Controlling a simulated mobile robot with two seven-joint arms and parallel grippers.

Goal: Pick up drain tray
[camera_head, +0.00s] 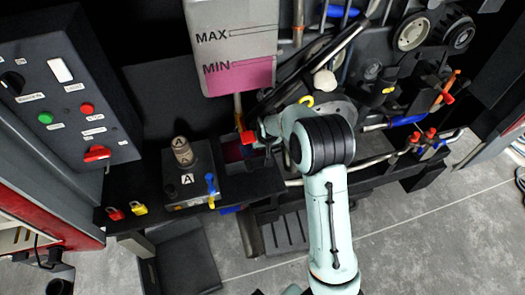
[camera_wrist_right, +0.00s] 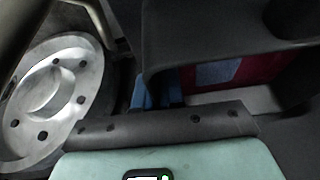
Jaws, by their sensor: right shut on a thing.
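My right arm reaches in from the bottom in the head view and hides its own gripper there. In the right wrist view the blue fingertips of my right gripper (camera_wrist_right: 158,92) are close together at the left end of a dark, rimmed part (camera_wrist_right: 205,48). This part looks like the drain tray, though its full outline is cut off. The gripper is shut on it. A dark red surface with a pale blue patch shows beneath its rim. In the head view a similar dark red area shows just left of my wrist, under the pink-filled reservoir. My left gripper is not in view.
The reservoir (camera_head: 240,45), marked MAX and MIN, hangs close above my wrist. A silver flanged disc (camera_wrist_right: 52,100) is left of my gripper. A grey block with a knob (camera_head: 183,152) stands left on the bench; a control panel (camera_head: 62,95) is further left. Hoses and fittings crowd the right.

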